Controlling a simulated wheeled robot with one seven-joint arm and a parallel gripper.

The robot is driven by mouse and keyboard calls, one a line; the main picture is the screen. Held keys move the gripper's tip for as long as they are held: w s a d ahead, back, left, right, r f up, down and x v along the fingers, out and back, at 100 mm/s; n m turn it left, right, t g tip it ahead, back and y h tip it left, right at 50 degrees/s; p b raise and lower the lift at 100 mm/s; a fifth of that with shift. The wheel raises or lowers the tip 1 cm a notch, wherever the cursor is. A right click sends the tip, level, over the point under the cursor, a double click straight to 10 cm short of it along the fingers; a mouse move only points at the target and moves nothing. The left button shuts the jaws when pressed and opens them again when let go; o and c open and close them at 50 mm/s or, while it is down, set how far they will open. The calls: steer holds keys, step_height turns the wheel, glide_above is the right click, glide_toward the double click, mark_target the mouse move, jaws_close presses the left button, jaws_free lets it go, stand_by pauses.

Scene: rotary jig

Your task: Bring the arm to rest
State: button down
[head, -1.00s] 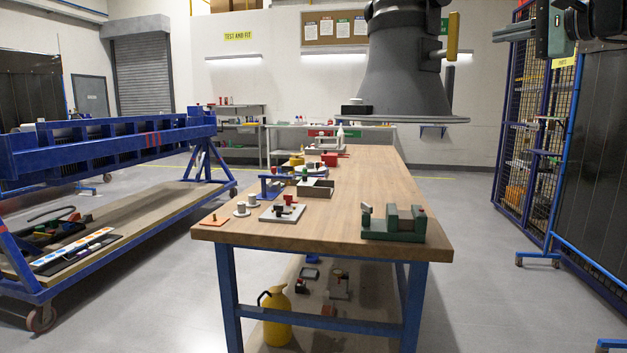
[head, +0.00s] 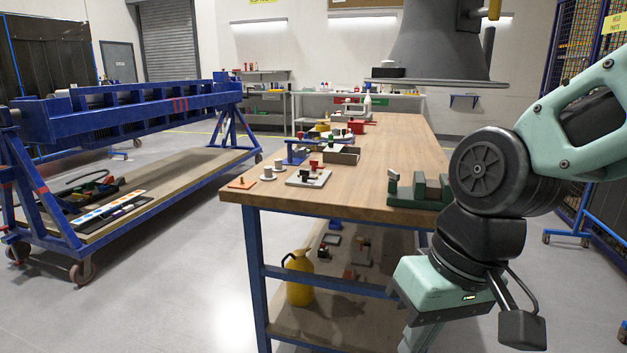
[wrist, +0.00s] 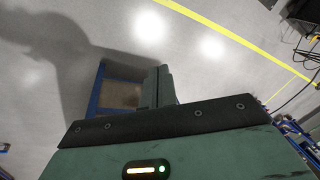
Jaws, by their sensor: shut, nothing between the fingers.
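My arm reaches in from the right of the head view, in front of the bench's near right corner. It bends down at a black joint, and my gripper hangs pointing downward at the bottom of the frame. In the wrist view my gripper (wrist: 158,86) shows its fingers together beyond the green housing, with nothing between them. The floor lies beneath it. The wooden workbench (head: 395,150) stands beyond my arm, and my arm hides part of its right end. A green vise-like fixture (head: 415,190) on that corner is partly covered by my arm.
A blue wheeled frame (head: 135,115) stands at left. A yellow can (head: 299,283) sits on the bench's lower shelf. A dark hood (head: 435,50) hangs above the bench. A mesh cage (head: 580,50) stands at right. The floor left of the bench is clear.

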steer(key=s+d+f+n+h, duration=0.25)
steer(key=s+f+n, duration=0.2)
steer(key=s, duration=0.35)
step_height(320, 180, up, 16)
steer(key=p, duration=1.5)
steer(key=shift+w+f+p, duration=0.15)
steer(key=shift+w+p, duration=0.15)
steer(key=shift+w, duration=0.05)
